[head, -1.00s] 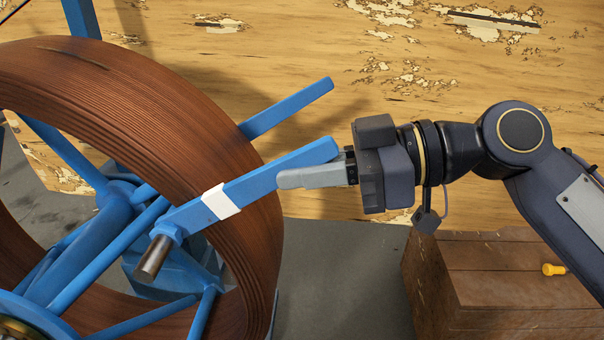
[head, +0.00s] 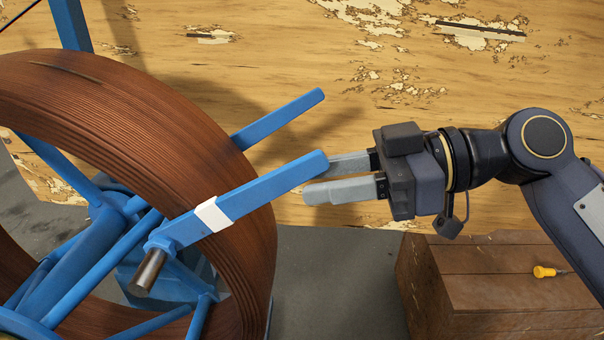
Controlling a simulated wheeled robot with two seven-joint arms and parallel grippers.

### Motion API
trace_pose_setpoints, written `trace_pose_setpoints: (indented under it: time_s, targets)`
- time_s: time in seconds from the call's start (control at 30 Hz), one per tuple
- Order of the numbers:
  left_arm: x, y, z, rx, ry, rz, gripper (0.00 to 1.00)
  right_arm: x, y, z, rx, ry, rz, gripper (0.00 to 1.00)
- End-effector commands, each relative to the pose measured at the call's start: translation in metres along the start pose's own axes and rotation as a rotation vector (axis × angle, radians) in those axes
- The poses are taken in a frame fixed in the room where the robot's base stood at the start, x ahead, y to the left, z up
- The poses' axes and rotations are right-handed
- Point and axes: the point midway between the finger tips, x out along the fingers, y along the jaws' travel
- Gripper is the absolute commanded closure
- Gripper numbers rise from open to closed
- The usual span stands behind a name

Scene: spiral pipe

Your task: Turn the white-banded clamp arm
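The blue clamp arm with the white band (head: 212,214) slants up to the right across the front of the brown coiled pipe (head: 160,110). Its lower end sits on a metal pin (head: 147,271). My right gripper (head: 325,178) is at the arm's upper right end. Its two grey fingers are apart. The far finger reaches to the tip of the arm and is partly hidden behind it; the near finger lies just below and right of the tip. I cannot tell whether either finger touches it. My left gripper is not in view.
A second blue bar (head: 280,118) without a band sticks out behind the clamp arm. A brown wooden crate (head: 490,285) with a yellow-handled tool (head: 545,271) on top stands at the lower right. Grey floor (head: 335,285) lies open between coil and crate.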

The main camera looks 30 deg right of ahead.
Motion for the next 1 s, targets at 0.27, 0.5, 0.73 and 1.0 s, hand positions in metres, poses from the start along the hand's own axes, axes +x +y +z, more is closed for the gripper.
trace_pose_setpoints:
  time_s: [0.27,0.5,0.73,1.0]
  targets:
    - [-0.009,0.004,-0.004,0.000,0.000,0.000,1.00,-0.038,0.000,-0.001,0.000,0.002,0.002,0.67]
    - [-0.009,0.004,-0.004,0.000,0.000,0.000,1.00,-0.041,0.000,0.000,0.000,0.000,0.000,0.67]
    - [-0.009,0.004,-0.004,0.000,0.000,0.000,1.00,-0.041,0.000,0.000,0.000,0.000,0.000,0.67]
    - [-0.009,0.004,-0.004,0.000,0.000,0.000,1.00,-0.041,0.000,0.000,0.000,0.000,0.000,0.67]
